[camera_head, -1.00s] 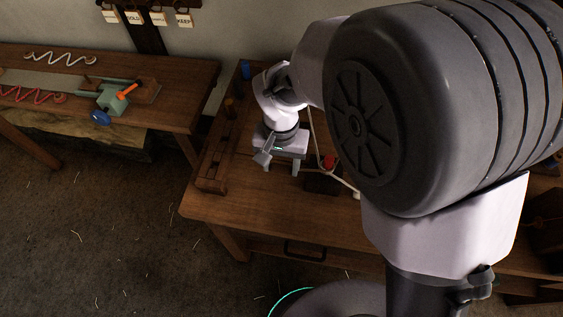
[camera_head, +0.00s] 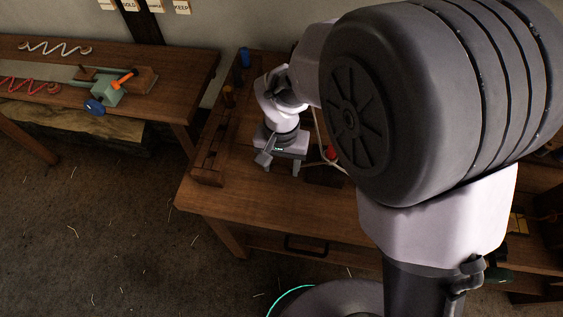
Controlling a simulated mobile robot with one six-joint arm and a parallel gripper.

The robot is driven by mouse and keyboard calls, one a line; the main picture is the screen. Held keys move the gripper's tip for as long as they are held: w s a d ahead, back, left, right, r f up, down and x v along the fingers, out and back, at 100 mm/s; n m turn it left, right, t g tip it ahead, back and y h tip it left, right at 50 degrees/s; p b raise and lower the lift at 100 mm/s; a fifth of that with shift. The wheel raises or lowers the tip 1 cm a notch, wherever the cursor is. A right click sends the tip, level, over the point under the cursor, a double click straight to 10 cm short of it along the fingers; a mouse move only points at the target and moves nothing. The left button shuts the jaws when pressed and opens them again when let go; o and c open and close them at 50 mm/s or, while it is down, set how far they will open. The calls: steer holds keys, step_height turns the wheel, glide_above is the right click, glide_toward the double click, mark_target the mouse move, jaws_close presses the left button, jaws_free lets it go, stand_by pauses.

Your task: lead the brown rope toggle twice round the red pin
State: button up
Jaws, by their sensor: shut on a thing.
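The red pin (camera_head: 331,152) stands on the dark block (camera_head: 324,176) on the near workbench (camera_head: 270,209). A pale rope (camera_head: 319,126) comes down past the pin and bends toward the lower right. My gripper (camera_head: 282,168) is low over the bench, left of the pin and apart from it. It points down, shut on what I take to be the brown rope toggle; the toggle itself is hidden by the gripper. A thin stretch of rope seems to run between gripper and pin. How far the rope wraps the pin cannot be made out.
A wooden rack (camera_head: 210,160) with an orange-brown spool (camera_head: 229,97) and a blue one (camera_head: 244,57) lines the bench's left edge. My arm hides much of the right side. The bench front is clear. Another bench (camera_head: 185,85) with a vise (camera_head: 107,92) stands left.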

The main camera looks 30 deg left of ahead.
steer(key=shift+f+b, duration=0.35)
steer(key=shift+f, duration=0.2)
steer(key=o, duration=1.4)
step_height(320, 180, up, 18)
steer(key=p, duration=0.7)
steer(key=shift+f, duration=0.25)
